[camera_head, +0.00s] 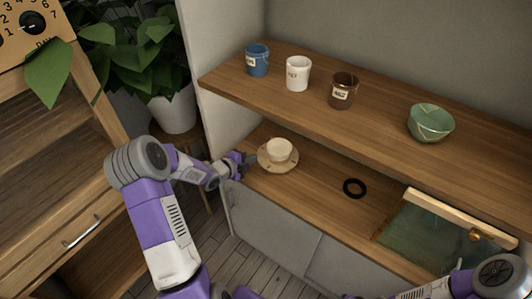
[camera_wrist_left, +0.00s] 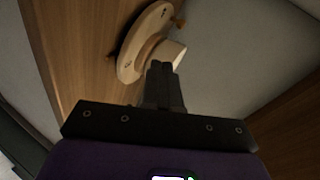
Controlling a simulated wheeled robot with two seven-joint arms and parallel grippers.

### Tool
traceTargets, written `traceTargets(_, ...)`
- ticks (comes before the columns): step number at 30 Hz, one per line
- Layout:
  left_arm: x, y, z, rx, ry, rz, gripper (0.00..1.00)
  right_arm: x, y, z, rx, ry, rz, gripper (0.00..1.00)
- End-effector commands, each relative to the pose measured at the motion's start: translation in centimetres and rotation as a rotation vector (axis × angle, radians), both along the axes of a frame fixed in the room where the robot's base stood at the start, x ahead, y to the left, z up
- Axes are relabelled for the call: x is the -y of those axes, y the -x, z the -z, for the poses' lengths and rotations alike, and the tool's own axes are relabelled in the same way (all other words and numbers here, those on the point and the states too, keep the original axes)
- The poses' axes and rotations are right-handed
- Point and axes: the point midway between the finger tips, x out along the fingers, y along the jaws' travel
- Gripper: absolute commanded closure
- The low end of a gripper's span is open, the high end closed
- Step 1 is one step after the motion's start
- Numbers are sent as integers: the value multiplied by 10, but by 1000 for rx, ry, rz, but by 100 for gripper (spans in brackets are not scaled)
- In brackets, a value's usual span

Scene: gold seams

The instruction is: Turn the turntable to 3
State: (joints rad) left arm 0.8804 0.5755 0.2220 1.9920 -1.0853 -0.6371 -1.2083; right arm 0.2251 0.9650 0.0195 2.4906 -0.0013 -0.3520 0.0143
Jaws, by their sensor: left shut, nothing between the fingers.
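The turntable (camera_head: 290,166) is a pale round wooden disc on the lower shelf, with a cream cup (camera_head: 279,150) on its middle. In the left wrist view the disc (camera_wrist_left: 128,62) stands tilted in the picture, with small dark marks on its face and brown knobs at its rim; the marks are too small to read. The cup (camera_wrist_left: 168,56) shows there too. My left gripper (camera_head: 253,158) is shut and empty at the disc's left edge; whether it touches the rim I cannot tell. Its closed fingers (camera_wrist_left: 161,72) overlap the cup in the wrist view. My right gripper is not in view.
A black ring (camera_head: 355,188) lies right of the turntable, before a wood-framed green panel (camera_head: 425,237). The upper shelf (camera_head: 385,105) overhangs behind, with a blue mug (camera_head: 257,60), white mug (camera_head: 298,73), brown mug (camera_head: 343,90) and green bowl (camera_head: 431,123).

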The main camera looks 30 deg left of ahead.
Motion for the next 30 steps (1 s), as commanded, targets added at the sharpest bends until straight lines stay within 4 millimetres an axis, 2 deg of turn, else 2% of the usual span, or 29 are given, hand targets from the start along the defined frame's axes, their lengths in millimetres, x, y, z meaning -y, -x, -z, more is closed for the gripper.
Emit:
traceTargets(1,-15,0,0,36,-78,21,100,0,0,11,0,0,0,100)
traceTargets(3,-26,1,-6,70,-160,53,100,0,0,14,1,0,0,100)
traceTargets(6,-31,-2,-9,91,-214,76,100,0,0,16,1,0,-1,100)
traceTargets(11,-28,-20,-3,94,-220,79,100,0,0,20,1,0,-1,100)
traceTargets(22,-15,-91,28,92,-215,77,100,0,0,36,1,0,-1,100)
traceTargets(25,-12,-108,28,93,-216,77,100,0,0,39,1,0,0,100)
traceTargets(30,-10,-124,29,91,-215,78,100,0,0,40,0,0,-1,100)
